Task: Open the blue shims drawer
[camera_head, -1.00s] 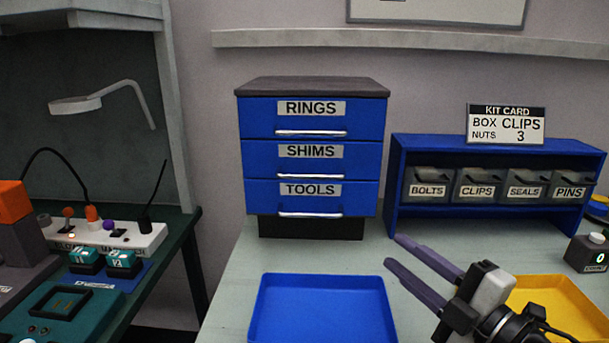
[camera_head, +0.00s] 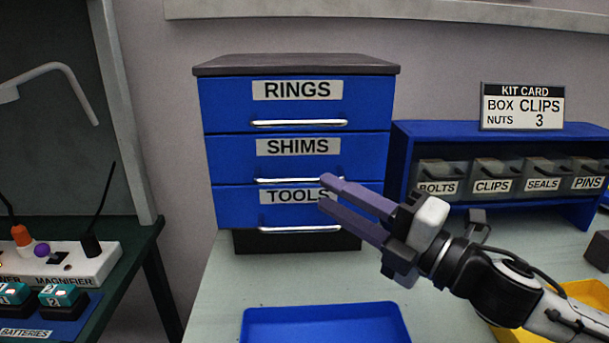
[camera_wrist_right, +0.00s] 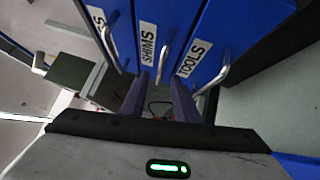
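The blue shims drawer (camera_head: 228,150) is the middle one of three in the cabinet and is closed. Its silver bar handle (camera_head: 290,181) runs across its lower edge; the right end meets my fingertips in the head view. My right gripper (camera_head: 323,191) is open and empty, its two purple fingers apart, in front of the cabinet at the height of this handle. In the right wrist view, the shims handle (camera_wrist_right: 164,62) lies just beyond the gap between the fingertips (camera_wrist_right: 161,85). Whether it is between them I cannot tell. My left gripper is not in view.
The rings drawer (camera_head: 225,100) above and the tools drawer (camera_head: 235,205) below are closed, each with a handle. A blue tray (camera_head: 325,312) lies in front on the table. A blue shelf (camera_head: 400,160) with labelled bins stands right, a yellow tray (camera_head: 590,292) before it.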

